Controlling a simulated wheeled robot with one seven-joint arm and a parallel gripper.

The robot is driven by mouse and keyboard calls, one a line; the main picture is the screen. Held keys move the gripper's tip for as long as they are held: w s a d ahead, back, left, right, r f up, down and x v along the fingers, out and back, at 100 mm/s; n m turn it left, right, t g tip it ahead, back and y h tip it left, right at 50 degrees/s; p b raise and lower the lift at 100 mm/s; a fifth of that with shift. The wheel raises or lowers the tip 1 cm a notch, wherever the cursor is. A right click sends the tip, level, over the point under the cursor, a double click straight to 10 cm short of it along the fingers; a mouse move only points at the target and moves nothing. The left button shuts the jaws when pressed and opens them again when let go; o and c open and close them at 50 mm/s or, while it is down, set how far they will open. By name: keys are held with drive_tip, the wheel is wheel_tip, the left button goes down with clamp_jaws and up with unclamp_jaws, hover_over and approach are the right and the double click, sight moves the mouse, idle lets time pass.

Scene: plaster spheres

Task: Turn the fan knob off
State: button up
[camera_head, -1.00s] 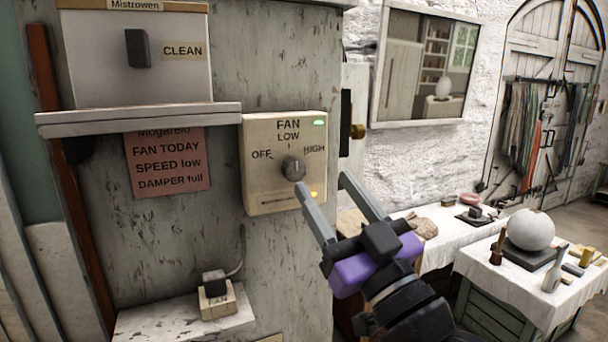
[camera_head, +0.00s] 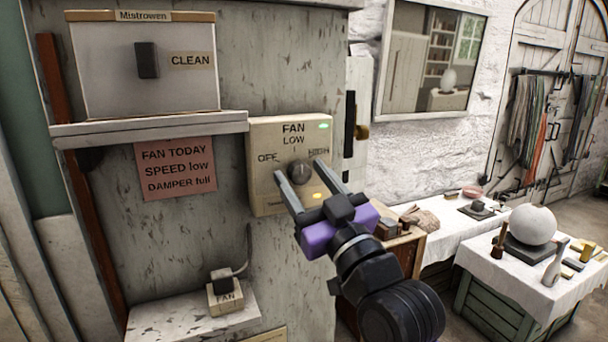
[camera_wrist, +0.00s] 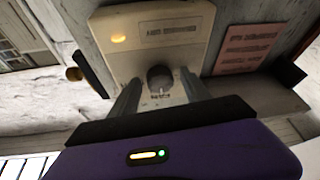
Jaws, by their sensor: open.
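The cream fan panel (camera_head: 262,180) is on the grey wall, marked OFF, LOW and HIGH. A green light shows at its upper right and a yellow one at its lower right. The round dark fan knob (camera_head: 299,173) is in its middle; its pointer is too small to read surely, but a pale mark lies on the LOW side. My gripper (camera_head: 299,169) is open, its fingers on either side of the knob. In the wrist view the panel (camera_wrist: 150,35) is upside down, and the knob (camera_wrist: 160,77) shows between the fingertips; contact cannot be told.
A shelf (camera_head: 150,131) with a switch box marked CLEAN (camera_head: 100,75) juts out at the left. A table with a white sphere (camera_head: 532,226) stands right.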

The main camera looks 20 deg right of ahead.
clamp_jaws()
drive_tip(key=shift+n+b, duration=0.4)
drive_tip(key=shift+b, duration=0.1)
drive_tip(key=n+y+b, duration=0.1)
drive_tip(key=n+b, duration=0.1)
drive_tip(key=shift+d+f+n+y, duration=0.15)
drive_tip(key=shift+n+y, duration=0.25)
drive_tip(key=n+g+y+b, duration=0.1)
drive_tip(key=n+b, duration=0.2)
drive_tip(key=shift+n, duration=0.3)
drive_tip(key=n+g+y+b, duration=0.1)
drive_tip(key=n, duration=0.1)
drive_tip(key=n+g+b, duration=0.1)
drive_tip(key=n, duration=0.1)
drive_tip(key=shift+y, duration=0.4)
drive_tip(key=shift+r+n+g+b, duration=0.15)
drive_tip(key=shift+n+g+b, duration=0.3)
drive_tip(key=shift+n, duration=0.5)
drive_tip(key=shift+r+n+g+b, duration=0.2)
drive_tip(key=shift+n+b, duration=0.3)
drive_tip(key=shift+n, duration=0.45)
